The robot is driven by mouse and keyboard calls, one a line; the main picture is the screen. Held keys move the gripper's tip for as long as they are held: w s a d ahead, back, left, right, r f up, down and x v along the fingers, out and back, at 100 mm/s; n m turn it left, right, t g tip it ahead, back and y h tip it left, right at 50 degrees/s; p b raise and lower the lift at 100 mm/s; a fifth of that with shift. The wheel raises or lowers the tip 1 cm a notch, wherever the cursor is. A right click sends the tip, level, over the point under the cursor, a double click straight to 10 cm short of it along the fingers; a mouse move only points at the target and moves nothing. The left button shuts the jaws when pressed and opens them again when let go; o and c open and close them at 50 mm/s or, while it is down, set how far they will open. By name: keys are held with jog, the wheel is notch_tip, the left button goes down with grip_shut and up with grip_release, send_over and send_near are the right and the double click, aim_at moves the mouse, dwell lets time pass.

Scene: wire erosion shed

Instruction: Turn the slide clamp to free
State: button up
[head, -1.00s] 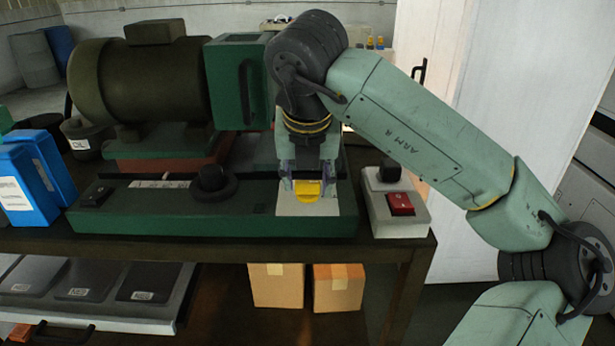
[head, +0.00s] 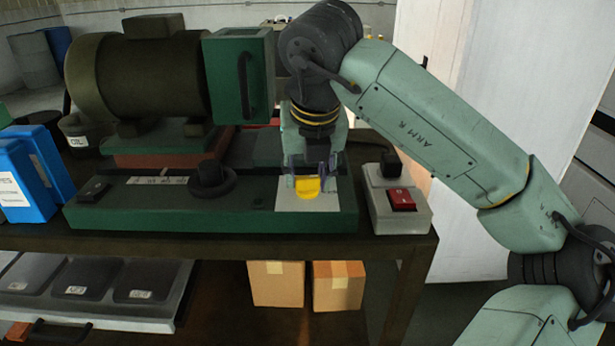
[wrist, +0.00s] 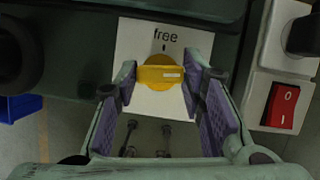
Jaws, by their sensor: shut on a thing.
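The slide clamp is a yellow knob with a raised grip bar (wrist: 160,74) on a white plate (wrist: 133,43). The plate carries the word "free" and a short dark tick above the knob. In the wrist view the bar lies crosswise, about square to that tick, with a pale mark near its right end. In the head view the knob (head: 307,188) sits on the front of the green machine bed. My gripper (head: 308,178) reaches down from above and is shut on the knob, one finger at each end of the bar.
A grey switch box with a red rocker switch (head: 401,199) stands close right of the plate. A black round knob (head: 211,178) is on the bed to the left. A green box with a black handle (head: 239,75) rises behind. Blue containers (head: 28,170) stand far left.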

jog(key=n+y+b, duration=0.1)
jog(key=n, duration=0.2)
jog(key=shift+d+n, duration=0.1)
jog(key=shift+n, duration=0.2)
jog(key=n+g+y, duration=0.1)
jog(key=n+y, duration=0.1)
jog(key=n, duration=0.2)
jog(key=shift+w+n, duration=0.1)
jog(key=shift+n, duration=0.2)
jog(key=n+g, duration=0.1)
jog(key=n, duration=0.1)
jog(key=n+g, duration=0.1)
jog(key=n, duration=0.1)
jog(key=shift+w+d+r+y+p, duration=0.1)
jog(key=shift+y+p, duration=0.25)
jog(key=shift+y, duration=0.05)
jog(key=shift+w+n+g+p, duration=0.1)
jog(key=shift+n+g+p, duration=0.45)
jog(key=shift+n, duration=1.55)
jog(key=o, duration=1.1)
jog(key=shift+o, duration=0.2)
jog(key=v, duration=1.2)
jog(key=shift+w, duration=0.15)
